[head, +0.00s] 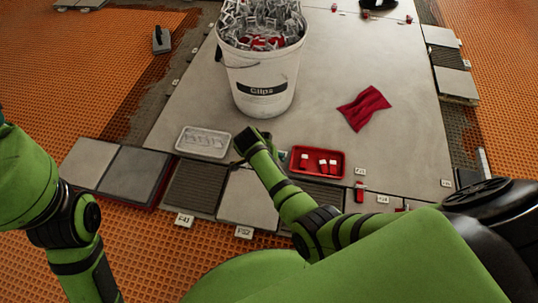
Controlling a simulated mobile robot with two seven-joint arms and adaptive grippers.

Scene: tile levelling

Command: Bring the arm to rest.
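My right arm reaches in from the lower right across the front row of tiles. Its dark gripper (248,143) is over the large grey tile, between the white tray (180,147) and the red tray (340,174). I see the gripper small and from behind, so its fingers and any opening between them are unclear. Nothing is clearly visible in it. My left arm hangs at the left edge and runs out of the bottom of the view. Its gripper is not in view.
A white bucket (262,75) labelled "Clips", full of clips, stands just beyond the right gripper. A red cloth (363,108) lies to the right. A trowel (161,41) lies at the upper left. Orange matting (60,50) surrounds the tiles. Bare tile (410,140) lies right of the cloth.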

